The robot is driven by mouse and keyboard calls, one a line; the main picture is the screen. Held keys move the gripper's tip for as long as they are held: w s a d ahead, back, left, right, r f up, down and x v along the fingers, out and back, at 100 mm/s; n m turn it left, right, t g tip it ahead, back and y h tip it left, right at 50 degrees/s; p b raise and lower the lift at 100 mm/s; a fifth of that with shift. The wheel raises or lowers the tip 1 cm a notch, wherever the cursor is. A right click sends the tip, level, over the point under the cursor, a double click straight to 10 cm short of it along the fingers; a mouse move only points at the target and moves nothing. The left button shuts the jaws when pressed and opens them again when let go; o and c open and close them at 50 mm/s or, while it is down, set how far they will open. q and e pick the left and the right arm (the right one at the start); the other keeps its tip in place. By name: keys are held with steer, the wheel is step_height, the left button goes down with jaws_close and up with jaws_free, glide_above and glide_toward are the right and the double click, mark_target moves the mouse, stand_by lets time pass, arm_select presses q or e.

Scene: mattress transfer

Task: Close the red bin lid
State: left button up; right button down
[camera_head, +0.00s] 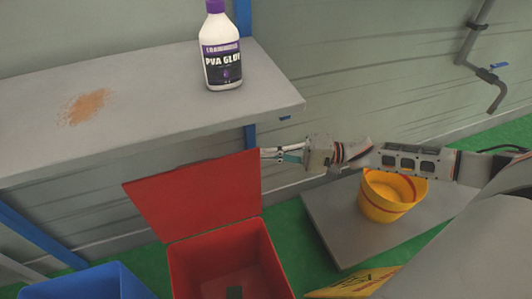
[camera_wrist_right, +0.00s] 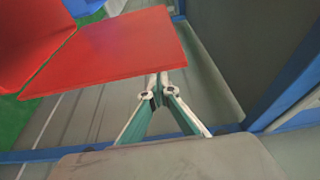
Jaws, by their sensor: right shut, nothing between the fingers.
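The red bin (camera_head: 195,262) stands on the green floor at the bottom middle of the head view, with its top open. Its red lid (camera_head: 198,195) is raised and leans up and back from the bin's far rim. My right gripper (camera_head: 264,153) is shut and empty, with its fingertips at the lid's upper right corner. In the right wrist view the lid (camera_wrist_right: 115,55) lies just beyond the closed fingertips (camera_wrist_right: 158,80); I cannot tell whether they touch it. My left gripper is not in view.
A grey shelf (camera_head: 150,110) with a PVA glue bottle (camera_head: 222,55) and a brown spill (camera_head: 85,106) is above and behind the lid. A blue bin (camera_head: 90,284) stands at left. A yellow bucket (camera_head: 385,197) sits on a grey platform (camera_head: 335,228) at right.

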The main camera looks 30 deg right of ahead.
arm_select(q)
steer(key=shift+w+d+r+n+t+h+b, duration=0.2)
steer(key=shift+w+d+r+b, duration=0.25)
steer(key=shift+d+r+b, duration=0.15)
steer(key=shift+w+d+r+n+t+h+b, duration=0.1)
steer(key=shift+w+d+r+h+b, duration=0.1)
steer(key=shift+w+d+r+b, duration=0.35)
arm_select(e)
steer(key=s+a+f+n+y, duration=0.1)
steer(key=s+f+n, duration=0.3)
steer(key=s, duration=0.6)
steer(key=s+a+f+n+y, duration=0.2)
steer(key=s+f+n, duration=0.3)
steer(key=s, duration=0.6)
steer(key=shift+s+a+f+n, duration=0.3)
steer(key=shift+a+n, duration=0.2)
steer(key=shift+a, duration=0.15)
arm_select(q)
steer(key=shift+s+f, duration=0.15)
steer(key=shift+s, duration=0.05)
